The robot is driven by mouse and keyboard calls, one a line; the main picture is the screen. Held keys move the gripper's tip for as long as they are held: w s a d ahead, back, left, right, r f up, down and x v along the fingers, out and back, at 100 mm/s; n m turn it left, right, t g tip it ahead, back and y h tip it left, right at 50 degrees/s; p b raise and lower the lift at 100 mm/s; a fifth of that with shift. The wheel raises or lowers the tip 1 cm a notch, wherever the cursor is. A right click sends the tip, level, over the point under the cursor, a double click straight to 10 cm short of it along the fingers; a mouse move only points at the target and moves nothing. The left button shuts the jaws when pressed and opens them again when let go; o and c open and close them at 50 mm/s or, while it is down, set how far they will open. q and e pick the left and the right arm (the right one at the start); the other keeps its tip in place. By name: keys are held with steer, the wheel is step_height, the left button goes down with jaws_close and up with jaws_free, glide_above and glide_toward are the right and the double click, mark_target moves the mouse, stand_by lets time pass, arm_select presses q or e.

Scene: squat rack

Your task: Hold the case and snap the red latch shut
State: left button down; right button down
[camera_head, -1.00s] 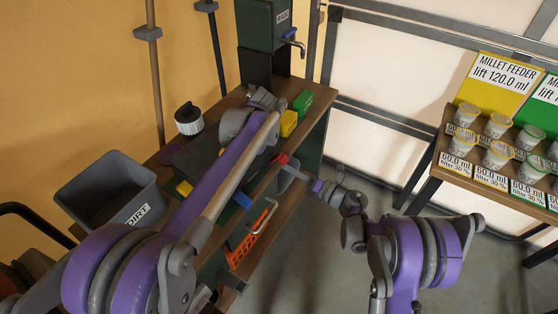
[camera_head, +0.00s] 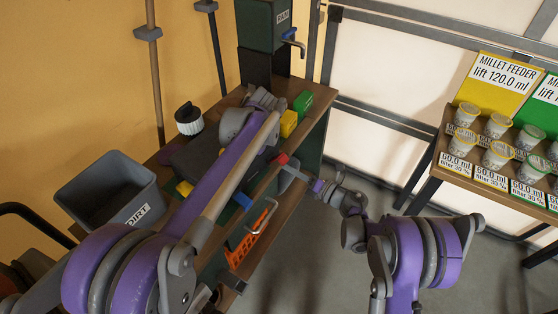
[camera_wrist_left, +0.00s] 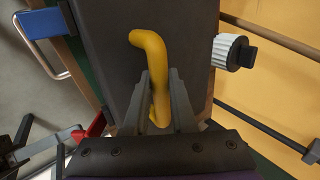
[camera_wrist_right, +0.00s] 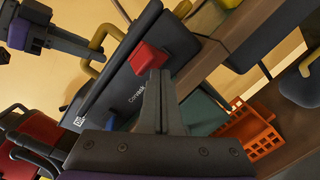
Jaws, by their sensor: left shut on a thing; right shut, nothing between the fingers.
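The dark case (camera_head: 192,157) lies on the wooden bench, partly hidden behind my left arm. Its yellow handle (camera_wrist_left: 150,48) stands between the fingers of my left gripper (camera_wrist_left: 160,85), which is shut on it. The red latch (camera_wrist_right: 147,58) sits at the case's edge and also shows in the head view (camera_head: 282,159). My right gripper (camera_wrist_right: 158,76) is shut and empty, its fingertips at the red latch's lower edge, seemingly touching it. I cannot tell whether the latch is fully down.
A grey dirt bin (camera_head: 107,192) and a white-and-black knob-topped jar (camera_head: 189,119) stand on the bench. A green block (camera_head: 302,102) is at its far end. An orange rack (camera_head: 245,248) is at the bench's front. A shelf of cups (camera_head: 505,150) stands at the right, with clear floor between.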

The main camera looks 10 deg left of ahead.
steer(key=shift+r, duration=0.2)
stand_by(0.5)
steer(key=shift+w+a+r, duration=0.1)
steer(key=shift+a+r, duration=0.1)
steer(key=shift+r, duration=0.45)
steer(key=shift+w+a+r, duration=0.2)
steer(key=shift+a+r, duration=0.05)
steer(key=shift+r, duration=0.3)
steer(key=shift+f, duration=0.1)
glide_toward(286, 161)
steer(key=shift+a+f, duration=0.55)
steer(key=shift+a, duration=0.35)
arm_select(q)
steer(key=c, duration=0.7)
jaws_free()
arm_select(e)
steer(key=shift+w, duration=0.5)
